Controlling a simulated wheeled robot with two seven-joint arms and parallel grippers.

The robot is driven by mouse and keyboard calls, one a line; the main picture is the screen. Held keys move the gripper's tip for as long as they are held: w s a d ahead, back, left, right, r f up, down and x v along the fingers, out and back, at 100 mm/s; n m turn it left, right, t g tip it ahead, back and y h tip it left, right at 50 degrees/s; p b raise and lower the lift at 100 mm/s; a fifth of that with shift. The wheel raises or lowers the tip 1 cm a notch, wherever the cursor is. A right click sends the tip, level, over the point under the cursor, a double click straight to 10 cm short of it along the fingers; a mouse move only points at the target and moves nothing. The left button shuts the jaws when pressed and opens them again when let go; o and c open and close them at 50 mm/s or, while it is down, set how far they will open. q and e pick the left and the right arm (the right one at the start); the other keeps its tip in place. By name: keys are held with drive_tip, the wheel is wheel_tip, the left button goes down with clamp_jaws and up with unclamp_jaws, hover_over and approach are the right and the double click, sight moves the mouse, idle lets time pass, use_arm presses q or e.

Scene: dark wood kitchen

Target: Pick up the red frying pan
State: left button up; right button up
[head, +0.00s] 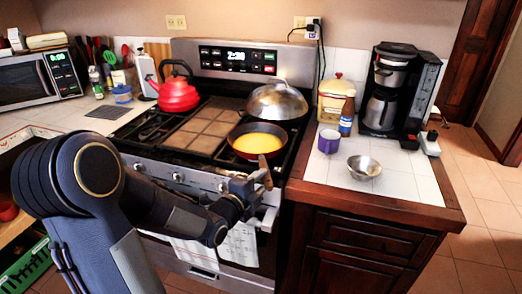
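The red frying pan (241,155) sits on the front right of the stove top. It has a dark red rim, and its inside shows yellow. Its brown handle (265,170) points toward me, over the stove's front edge. My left gripper (262,189) is at the handle's near end, in front of the oven. The fingers are small and overlap the handle's end in the picture, so I cannot tell whether they are open or shut, or whether they touch it. My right gripper is not in view.
A domed metal lid or pan (276,100) is right behind the frying pan. A red kettle (174,92) stands at the back left of the stove. On the right counter are a purple cup (329,142), a metal bowl (364,167) and a coffee maker (390,90).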

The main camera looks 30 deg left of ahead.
sight(266, 175)
use_arm(q)
drive_tip(key=w, duration=0.2)
drive_tip(key=w+p, duration=0.1)
drive_tip(key=w, duration=0.1)
drive_tip(key=shift+a+f, duration=0.1)
drive_tip(key=shift+f, duration=0.3)
drive_tip(key=shift+c, duration=0.4)
clamp_jaws()
drive_tip(key=shift+r, duration=0.1)
